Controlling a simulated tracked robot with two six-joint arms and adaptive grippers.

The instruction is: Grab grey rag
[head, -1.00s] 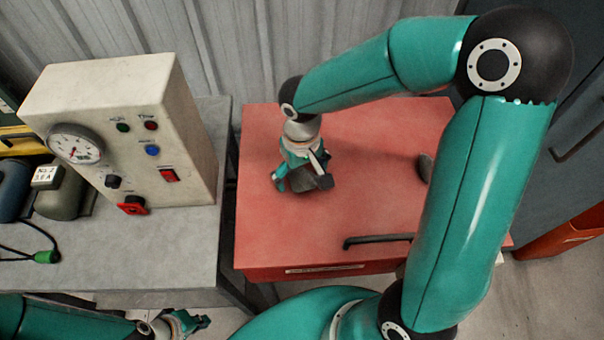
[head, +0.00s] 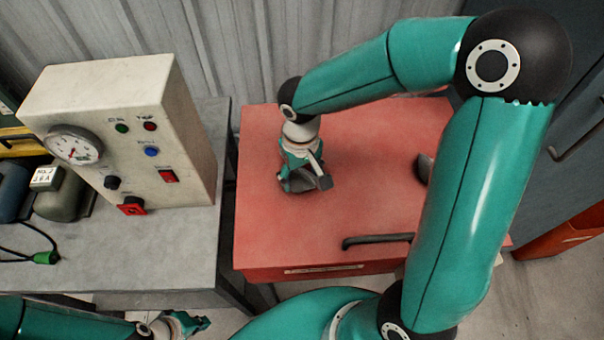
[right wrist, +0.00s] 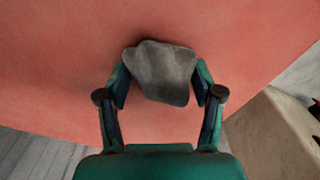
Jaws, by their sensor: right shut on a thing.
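The grey rag (right wrist: 160,72) is a small crumpled piece of dark grey cloth on the red cabinet top (head: 365,150). My right gripper (right wrist: 160,85) is shut on it, with one finger against each side of the rag. In the head view my right gripper (head: 300,188) points down at the red top and hides most of the rag. The rag looks to be at the surface; I cannot tell whether it touches it. My left gripper (head: 198,323) is low at the bottom edge of the head view, away from the rag, and its fingers are too small to read.
A beige control box (head: 115,130) with a gauge and buttons stands on the grey bench (head: 120,240) to the left. A dark handle (head: 378,240) is at the red top's front. A dark rounded object (head: 422,168) lies partly behind my right arm.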

